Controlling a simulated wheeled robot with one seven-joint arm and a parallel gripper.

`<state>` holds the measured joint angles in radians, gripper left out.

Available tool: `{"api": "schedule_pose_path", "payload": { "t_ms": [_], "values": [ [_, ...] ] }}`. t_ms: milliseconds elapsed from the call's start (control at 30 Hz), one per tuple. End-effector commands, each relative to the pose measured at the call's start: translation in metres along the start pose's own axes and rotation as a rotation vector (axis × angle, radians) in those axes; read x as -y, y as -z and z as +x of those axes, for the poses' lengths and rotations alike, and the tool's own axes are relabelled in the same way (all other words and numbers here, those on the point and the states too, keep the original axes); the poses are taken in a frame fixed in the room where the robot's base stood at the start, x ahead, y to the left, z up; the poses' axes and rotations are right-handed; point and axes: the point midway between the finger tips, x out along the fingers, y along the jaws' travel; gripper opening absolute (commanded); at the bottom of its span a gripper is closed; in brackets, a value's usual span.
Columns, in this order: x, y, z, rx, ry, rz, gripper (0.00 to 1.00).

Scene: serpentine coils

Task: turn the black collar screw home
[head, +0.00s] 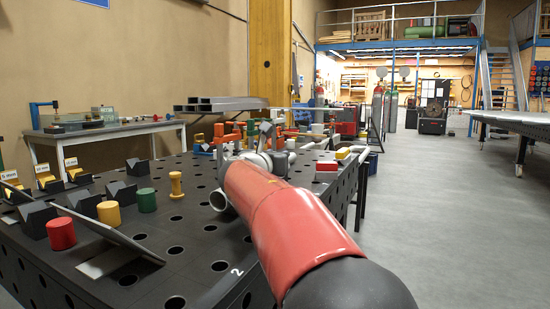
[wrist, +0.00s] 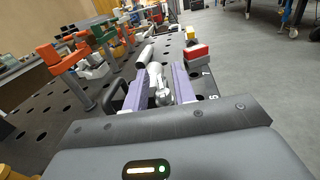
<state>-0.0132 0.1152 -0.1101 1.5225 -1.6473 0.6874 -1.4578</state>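My gripper (wrist: 160,76) shows in the wrist view as two purple fingers with a clear gap between them. A pale metal fitting with a rounded end (wrist: 162,96) shows in that gap; I cannot tell whether the fingers touch it. A short black cylindrical part (wrist: 145,56) lies just beyond it, and may be the black collar screw, though it is too small to be sure. In the head view my red arm reaches forward over the table and hides most of my gripper and what is in front of it. No collar screw can be made out there.
The black perforated table (head: 208,228) holds red (head: 61,234), yellow (head: 109,213) and green (head: 147,200) cylinders, a yellow spool (head: 177,185) and a tilted plate (head: 108,232). Orange clamps (wrist: 69,58) and a red-and-white block (wrist: 196,52) stand near my gripper. Open floor lies right.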

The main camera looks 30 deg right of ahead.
Motion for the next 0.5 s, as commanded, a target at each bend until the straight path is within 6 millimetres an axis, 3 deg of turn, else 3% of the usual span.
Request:
{"api": "schedule_pose_path", "payload": {
  "t_ms": [300, 500],
  "values": [
    [0.000, 0.003, -0.003, -0.004, 0.000, -0.001, 0.27],
    [-0.001, 0.003, -0.031, -0.003, -0.002, 0.000, 0.27]
  ]
}}
